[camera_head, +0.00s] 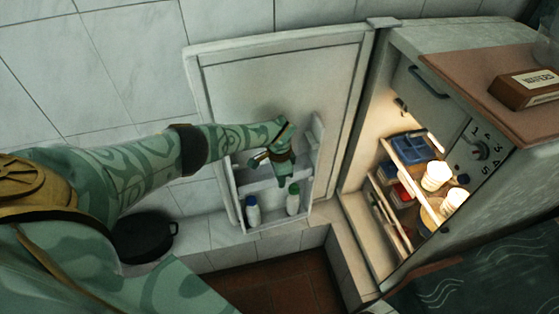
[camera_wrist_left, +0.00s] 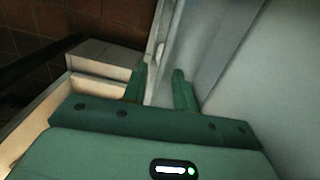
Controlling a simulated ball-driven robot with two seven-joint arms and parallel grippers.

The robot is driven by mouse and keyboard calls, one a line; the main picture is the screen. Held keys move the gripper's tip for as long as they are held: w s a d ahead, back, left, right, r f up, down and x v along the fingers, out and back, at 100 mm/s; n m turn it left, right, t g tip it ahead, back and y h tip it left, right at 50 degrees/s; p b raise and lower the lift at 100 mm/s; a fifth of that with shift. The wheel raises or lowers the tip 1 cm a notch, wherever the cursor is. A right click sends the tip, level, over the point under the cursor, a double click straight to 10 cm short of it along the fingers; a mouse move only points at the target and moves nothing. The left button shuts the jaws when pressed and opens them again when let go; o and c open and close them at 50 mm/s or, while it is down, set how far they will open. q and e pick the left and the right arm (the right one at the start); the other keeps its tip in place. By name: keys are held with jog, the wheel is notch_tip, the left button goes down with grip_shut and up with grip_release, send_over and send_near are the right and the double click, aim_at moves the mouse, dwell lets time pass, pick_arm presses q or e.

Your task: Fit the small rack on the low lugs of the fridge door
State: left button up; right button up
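The fridge door (camera_head: 285,85) stands wide open, its inner face toward me. My left gripper (camera_head: 270,170) is at its lower part, over pale rack pieces. A pale crossbar (camera_head: 262,185), which may be the small rack, lies right by the fingers. In the left wrist view my left gripper (camera_wrist_left: 160,90) has its two green fingers a small gap apart, with a pale narrow edge (camera_wrist_left: 157,60) running between them. I cannot tell if they grip it. The low lugs are hidden or too small to make out. My right gripper is out of view.
A white bottle with a blue cap (camera_head: 253,212) and one with a green cap (camera_head: 293,203) stand low in the door. The lit fridge (camera_head: 400,190) at right holds boxes and jars. A black pan (camera_head: 145,238) stands left of the door.

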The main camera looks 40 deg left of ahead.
pick_arm(q)
notch_tip(320, 180, up, 16)
jog(key=p, duration=0.8)
jog(key=shift+r, duration=0.15)
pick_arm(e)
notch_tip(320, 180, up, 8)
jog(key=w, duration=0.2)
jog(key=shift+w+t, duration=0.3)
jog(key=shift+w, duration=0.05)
